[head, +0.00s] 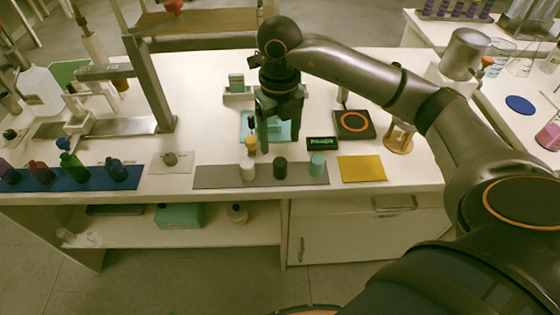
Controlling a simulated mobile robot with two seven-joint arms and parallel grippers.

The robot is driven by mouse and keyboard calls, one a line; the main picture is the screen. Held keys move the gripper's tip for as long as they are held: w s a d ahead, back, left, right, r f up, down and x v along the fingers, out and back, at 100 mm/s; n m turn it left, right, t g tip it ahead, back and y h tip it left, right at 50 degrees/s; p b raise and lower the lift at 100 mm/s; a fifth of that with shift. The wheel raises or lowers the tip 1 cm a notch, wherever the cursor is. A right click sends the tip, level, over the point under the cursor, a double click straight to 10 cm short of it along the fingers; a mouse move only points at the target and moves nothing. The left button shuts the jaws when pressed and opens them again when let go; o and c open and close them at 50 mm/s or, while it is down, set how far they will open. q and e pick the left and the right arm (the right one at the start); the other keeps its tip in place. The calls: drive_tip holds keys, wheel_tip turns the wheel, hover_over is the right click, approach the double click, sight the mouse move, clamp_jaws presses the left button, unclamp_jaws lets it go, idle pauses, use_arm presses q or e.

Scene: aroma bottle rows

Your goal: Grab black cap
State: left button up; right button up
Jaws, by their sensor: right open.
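The black cap (280,168) stands on a grey mat (215,177) near the front of the table, between a white cap (248,173) and a teal cap (317,165). My right gripper (279,146) points down with its two fingers apart and nothing seen between them. In the picture its fingertips are just above and behind the black cap; I see no contact. My left gripper is not in view.
A small yellow-topped item (250,145) stands by the left fingertip. A dark display (321,143), a black scale (354,125) and a yellow mat (362,168) lie to the right.

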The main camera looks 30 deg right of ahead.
sight(279, 160)
wheel_tip(279, 160, down, 9)
drive_tip(key=shift+s+a+r+b, duration=0.1)
drive_tip(key=shift+a+r+b, duration=0.1)
drive_tip(key=shift+b, duration=0.1)
clamp_jaws()
idle(0.6)
